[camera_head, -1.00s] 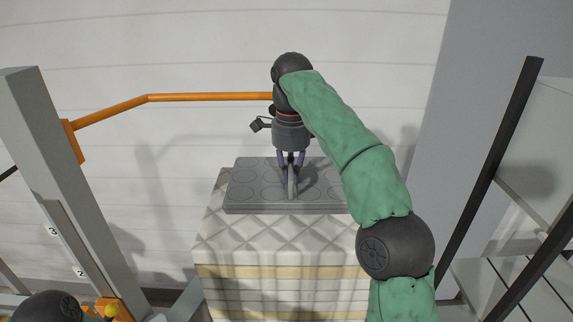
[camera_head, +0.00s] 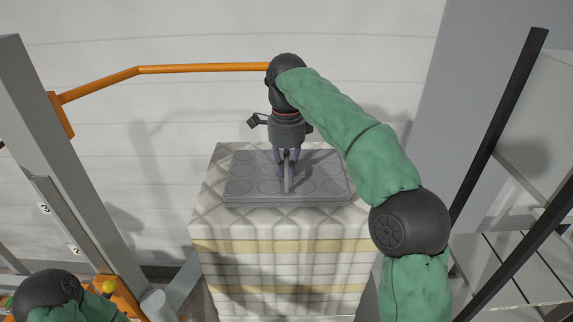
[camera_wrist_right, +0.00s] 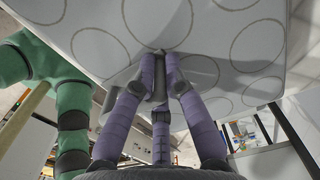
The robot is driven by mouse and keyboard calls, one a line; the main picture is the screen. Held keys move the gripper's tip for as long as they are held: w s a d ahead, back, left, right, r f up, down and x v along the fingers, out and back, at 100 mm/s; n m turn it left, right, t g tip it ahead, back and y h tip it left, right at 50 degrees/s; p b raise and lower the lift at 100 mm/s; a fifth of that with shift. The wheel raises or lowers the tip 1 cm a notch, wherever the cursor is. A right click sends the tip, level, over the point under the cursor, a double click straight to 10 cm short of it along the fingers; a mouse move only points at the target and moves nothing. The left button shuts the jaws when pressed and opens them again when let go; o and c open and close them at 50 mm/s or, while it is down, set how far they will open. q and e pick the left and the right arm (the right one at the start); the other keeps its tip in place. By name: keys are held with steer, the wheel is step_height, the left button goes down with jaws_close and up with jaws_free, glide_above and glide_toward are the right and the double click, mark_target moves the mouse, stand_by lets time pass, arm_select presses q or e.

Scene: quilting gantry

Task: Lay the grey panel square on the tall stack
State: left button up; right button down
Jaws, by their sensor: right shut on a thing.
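The grey panel (camera_head: 243,197) is a flat slab with round outlines on its top and a thin upright grip at its middle. My right gripper (camera_head: 288,158) comes down from above and is shut on that grip; it also shows in the wrist view (camera_wrist_right: 160,62), over the panel's face (camera_wrist_right: 200,38). The panel lies within the top outline of the tall stack (camera_head: 215,228), a pale quilted block with yellowish bands. Its front edge runs nearly along the stack's front edge. I cannot tell whether the panel touches the stack. My left gripper is out of view.
An orange rail (camera_head: 185,69) runs behind, from a grey post (camera_head: 70,170) at the left. A black-framed rack (camera_head: 500,130) stands at the right. A white wall (camera_head: 330,30) closes the back. Quilted margin is bare in front of the panel.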

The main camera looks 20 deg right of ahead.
steer(key=shift+s+r, duration=0.1)
steer(key=shift+s, duration=0.05)
steer(key=c, duration=1.7)
jaws_free()
steer(key=shift+c, duration=0.2)
steer(key=o, duration=0.5)
step_height(320, 180, up, 7)
steer(key=shift+f, duration=0.15)
steer(key=shift+r, duration=0.3)
